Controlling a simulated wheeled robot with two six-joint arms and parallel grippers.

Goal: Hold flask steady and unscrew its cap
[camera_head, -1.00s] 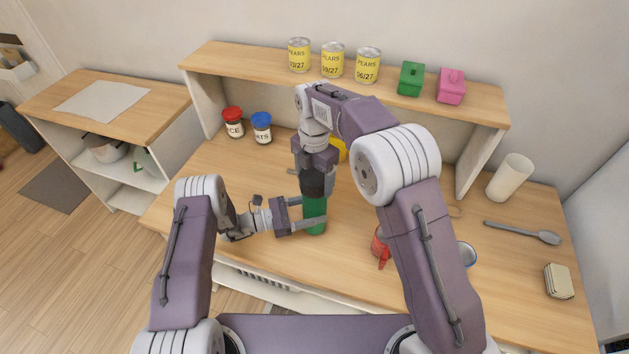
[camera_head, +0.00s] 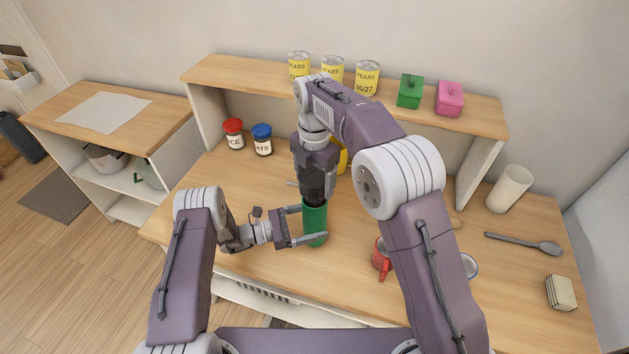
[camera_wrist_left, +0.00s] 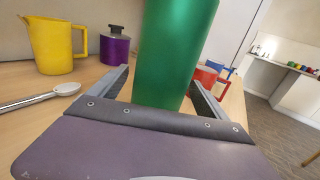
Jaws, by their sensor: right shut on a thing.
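The flask is a green upright cylinder (camera_head: 314,229) on the wooden counter. It fills the upper middle of the left wrist view (camera_wrist_left: 176,55), where its top is out of frame. My left gripper (camera_head: 311,225) is low at the flask with one finger on each side of it. The fingers stand apart, and contact with the flask is hard to make out. My right gripper (camera_head: 314,196) points straight down at the flask's top and is shut on the cap, which is mostly hidden by the dark jaws.
A red mug (camera_head: 382,262) stands right of the flask. A yellow jug (camera_wrist_left: 50,45), a purple pot (camera_wrist_left: 115,45) and a spoon (camera_wrist_left: 45,98) are beyond. Two jars (camera_head: 234,134) are at back left. The shelf (camera_head: 260,75) holds yellow cans. The front counter is mostly clear.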

